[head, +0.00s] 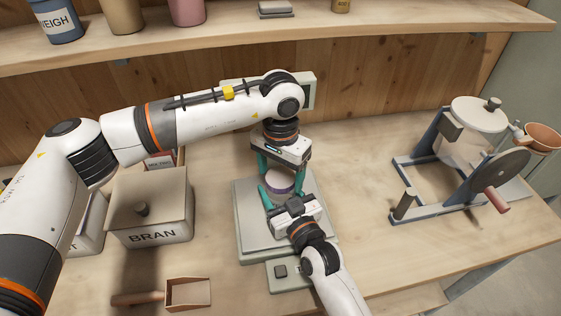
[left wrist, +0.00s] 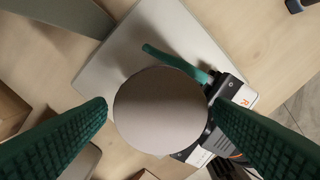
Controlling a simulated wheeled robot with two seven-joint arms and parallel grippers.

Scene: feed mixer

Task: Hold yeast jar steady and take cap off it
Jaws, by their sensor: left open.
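My right gripper (head: 283,196) reaches in from the front, low at the jar. One of its fingers (left wrist: 172,60) runs beside the cap's edge; whether it grips the jar is hidden.
A BRAN box (head: 150,222) and a wooden scoop (head: 188,293) are on the left of the bench. A hand-cranked mill (head: 470,150) stands at the right. A shelf (head: 230,38) with containers runs across the back. The bench between scale and mill is clear.

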